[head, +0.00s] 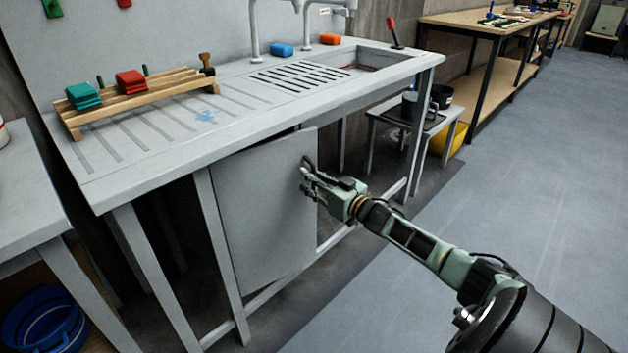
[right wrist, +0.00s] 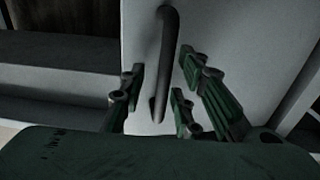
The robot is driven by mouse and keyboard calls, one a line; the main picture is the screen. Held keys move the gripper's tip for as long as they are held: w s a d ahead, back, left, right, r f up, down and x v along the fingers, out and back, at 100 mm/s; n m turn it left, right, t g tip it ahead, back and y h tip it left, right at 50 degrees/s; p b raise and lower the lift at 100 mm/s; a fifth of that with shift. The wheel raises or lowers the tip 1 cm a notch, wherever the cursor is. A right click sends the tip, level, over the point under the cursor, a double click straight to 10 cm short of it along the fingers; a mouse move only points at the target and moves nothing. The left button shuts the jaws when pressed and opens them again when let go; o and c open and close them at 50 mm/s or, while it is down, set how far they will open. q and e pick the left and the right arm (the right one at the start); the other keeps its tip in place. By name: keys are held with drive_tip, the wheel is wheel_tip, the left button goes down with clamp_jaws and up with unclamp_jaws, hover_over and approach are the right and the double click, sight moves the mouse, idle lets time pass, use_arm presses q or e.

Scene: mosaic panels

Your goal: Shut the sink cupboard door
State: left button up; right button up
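The grey sink cupboard door (head: 262,215) is under the sink counter. It stands ajar, with its handle edge out from the frame and dark open space beside it. In the right wrist view the door panel (right wrist: 225,40) fills the middle. Its dark bar handle (right wrist: 165,60) runs roughly upright between my right fingers, with gaps on both sides. My right gripper (head: 308,182) is at the door's upper right edge, by the handle (head: 306,163). The fingers (right wrist: 158,95) are apart and not closed on it. My left gripper is not in view.
The sink counter (head: 150,150) overhangs the door, with legs and a low rail (head: 345,235) below. A small side table (head: 448,112) with dark pots stands to the right. A blue bucket (head: 45,322) is at lower left. The floor (head: 500,190) to the right is clear.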

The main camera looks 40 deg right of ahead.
drive_tip(key=shift+a, duration=0.1)
drive_tip(key=s, duration=1.2)
drive_tip(key=shift+d, duration=0.2)
idle(0.4)
